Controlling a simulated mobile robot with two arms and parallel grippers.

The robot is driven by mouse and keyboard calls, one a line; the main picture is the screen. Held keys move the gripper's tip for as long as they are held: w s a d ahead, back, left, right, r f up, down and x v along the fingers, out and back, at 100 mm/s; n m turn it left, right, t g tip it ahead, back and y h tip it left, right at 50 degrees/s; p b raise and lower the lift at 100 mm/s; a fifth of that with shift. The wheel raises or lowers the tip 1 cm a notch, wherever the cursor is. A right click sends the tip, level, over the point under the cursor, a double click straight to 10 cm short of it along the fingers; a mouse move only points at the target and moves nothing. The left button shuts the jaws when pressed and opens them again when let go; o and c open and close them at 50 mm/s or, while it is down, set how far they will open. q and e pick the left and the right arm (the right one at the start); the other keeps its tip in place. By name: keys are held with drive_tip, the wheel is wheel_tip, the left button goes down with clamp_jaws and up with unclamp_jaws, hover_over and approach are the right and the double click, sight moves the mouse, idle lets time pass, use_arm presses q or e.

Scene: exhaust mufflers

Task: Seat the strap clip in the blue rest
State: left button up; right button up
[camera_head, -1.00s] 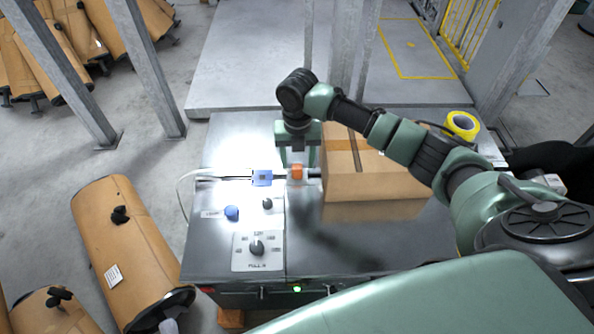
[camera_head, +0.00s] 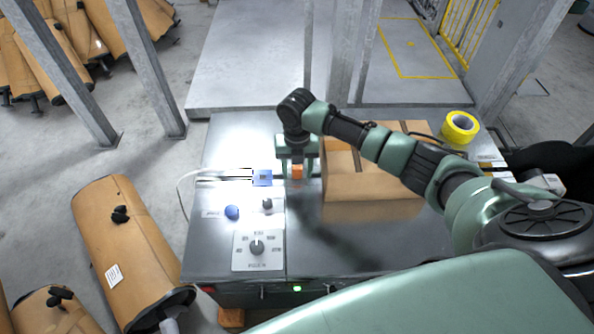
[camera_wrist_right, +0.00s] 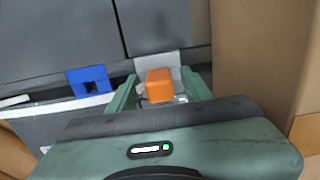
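An orange block (camera_head: 297,171), which seems to be the strap clip, sits on a pale plate on the steel bench top. My right gripper (camera_head: 297,165) points down over it. In the right wrist view the orange block (camera_wrist_right: 160,86) lies between the two green fingertips (camera_wrist_right: 160,88), with gaps at both sides, so the gripper is open around it. The blue rest (camera_head: 262,178) is just left of the orange block; in the right wrist view it is a blue piece with a dark notch (camera_wrist_right: 89,80). My left gripper is not in view.
A cardboard box (camera_head: 372,180) stands close to the right of my right gripper. A blue button (camera_head: 232,212) and a rotary knob panel (camera_head: 257,250) are on the near bench top. A yellow tape roll (camera_head: 460,127) is at the back right.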

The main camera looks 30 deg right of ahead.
sight(297, 166)
clamp_jaws()
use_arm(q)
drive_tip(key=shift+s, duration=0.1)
use_arm(e)
drive_tip(key=shift+r, duration=0.1)
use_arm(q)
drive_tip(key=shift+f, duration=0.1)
use_arm(e)
wheel_tip(297, 166, up, 20)
idle(0.4)
